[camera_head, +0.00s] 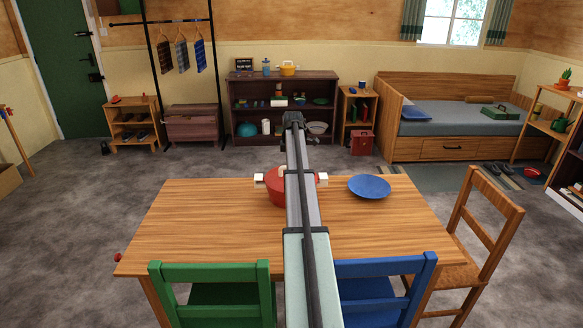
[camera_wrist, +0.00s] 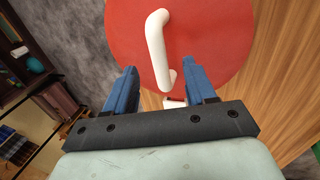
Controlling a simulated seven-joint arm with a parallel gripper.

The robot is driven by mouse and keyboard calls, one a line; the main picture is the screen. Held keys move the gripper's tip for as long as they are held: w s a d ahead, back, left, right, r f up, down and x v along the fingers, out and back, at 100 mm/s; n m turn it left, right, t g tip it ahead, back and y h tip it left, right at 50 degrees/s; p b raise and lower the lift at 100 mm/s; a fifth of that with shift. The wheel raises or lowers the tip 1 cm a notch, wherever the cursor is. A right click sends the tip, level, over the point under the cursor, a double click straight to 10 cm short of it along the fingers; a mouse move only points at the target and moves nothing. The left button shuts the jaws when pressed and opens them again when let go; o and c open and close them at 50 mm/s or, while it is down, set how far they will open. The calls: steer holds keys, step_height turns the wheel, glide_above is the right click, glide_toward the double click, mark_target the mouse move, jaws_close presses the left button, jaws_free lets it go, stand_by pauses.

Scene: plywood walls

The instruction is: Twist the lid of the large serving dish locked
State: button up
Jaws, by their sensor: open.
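The large serving dish (camera_head: 274,190) is red with cream side handles and stands on the wooden table, partly hidden behind my arm in the head view. Its round red lid (camera_wrist: 205,40) fills the upper middle of the wrist view. A cream bar handle (camera_wrist: 157,48) rises from the lid. My gripper (camera_wrist: 156,75) is open, with one blue finger on each side of the lower end of the handle. I cannot tell whether either finger touches it. My arm hides the gripper in the head view.
A blue plate (camera_head: 369,187) lies on the wooden table (camera_head: 200,225), right of the dish. A green chair (camera_head: 210,285) and a blue chair (camera_head: 385,285) stand at the near edge, and a wooden chair (camera_head: 475,235) at the right. The table's left side is clear.

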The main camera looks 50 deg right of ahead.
steer(key=v, duration=0.9)
